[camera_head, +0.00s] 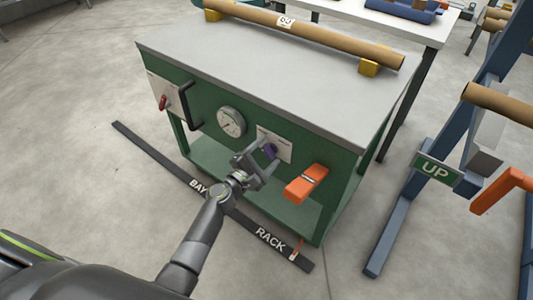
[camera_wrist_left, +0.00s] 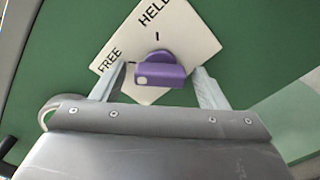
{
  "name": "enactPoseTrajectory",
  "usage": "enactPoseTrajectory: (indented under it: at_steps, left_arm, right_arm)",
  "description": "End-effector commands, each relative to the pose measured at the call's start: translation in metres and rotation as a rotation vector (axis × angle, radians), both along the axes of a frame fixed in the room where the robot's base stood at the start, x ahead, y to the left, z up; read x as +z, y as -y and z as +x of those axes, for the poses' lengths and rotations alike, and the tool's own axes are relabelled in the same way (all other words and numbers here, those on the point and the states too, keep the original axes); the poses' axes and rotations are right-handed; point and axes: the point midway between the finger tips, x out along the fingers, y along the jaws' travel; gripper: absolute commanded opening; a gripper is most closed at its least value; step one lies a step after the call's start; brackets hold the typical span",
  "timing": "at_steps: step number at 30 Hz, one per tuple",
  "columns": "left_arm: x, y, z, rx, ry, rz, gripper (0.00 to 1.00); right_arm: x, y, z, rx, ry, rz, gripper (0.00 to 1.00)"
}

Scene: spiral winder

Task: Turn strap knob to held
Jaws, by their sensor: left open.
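The purple strap knob (camera_wrist_left: 165,72) sits on a white plate (camera_wrist_left: 186,32) lettered FREE and HELD, on a green panel. The knob's bar lies across the wrist view, its pale mark at the left end, on the side of FREE. My left gripper (camera_wrist_left: 159,67) is open, one finger on each side of the knob; contact cannot be told. In the head view the knob (camera_head: 270,149) is partly covered by the left gripper (camera_head: 262,161). My right gripper is not in view.
The green cabinet (camera_head: 210,100) also bears a round gauge (camera_head: 231,122), a red-handled switch (camera_head: 163,102) and an orange block (camera_head: 305,183). A cardboard tube (camera_head: 310,36) lies on its grey top. A blue frame with an UP sign (camera_head: 436,170) stands at right.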

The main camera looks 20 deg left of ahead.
Motion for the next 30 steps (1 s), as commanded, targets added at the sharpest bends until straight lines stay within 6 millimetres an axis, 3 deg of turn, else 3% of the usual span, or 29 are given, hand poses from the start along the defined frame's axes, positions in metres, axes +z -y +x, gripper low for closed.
enactPoseTrajectory:
  at_steps: [10, 21, 28, 30]
  left_arm:
    - [0.0000, 0.0017, 0.0039, 0.000, 0.000, -0.001, 0.67]
    - [0.0000, 0.0016, 0.0036, 0.000, 0.000, -0.001, 0.23]
    - [-0.0007, 0.0015, 0.0035, -0.001, 0.007, 0.019, 0.23]
    - [-0.0013, 0.0014, 0.0034, -0.001, 0.015, 0.039, 0.23]
  right_arm:
    - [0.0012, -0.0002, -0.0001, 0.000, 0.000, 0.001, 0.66]
    - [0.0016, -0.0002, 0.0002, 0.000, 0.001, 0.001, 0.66]
    - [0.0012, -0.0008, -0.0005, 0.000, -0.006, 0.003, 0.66]
    - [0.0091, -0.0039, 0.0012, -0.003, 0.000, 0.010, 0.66]
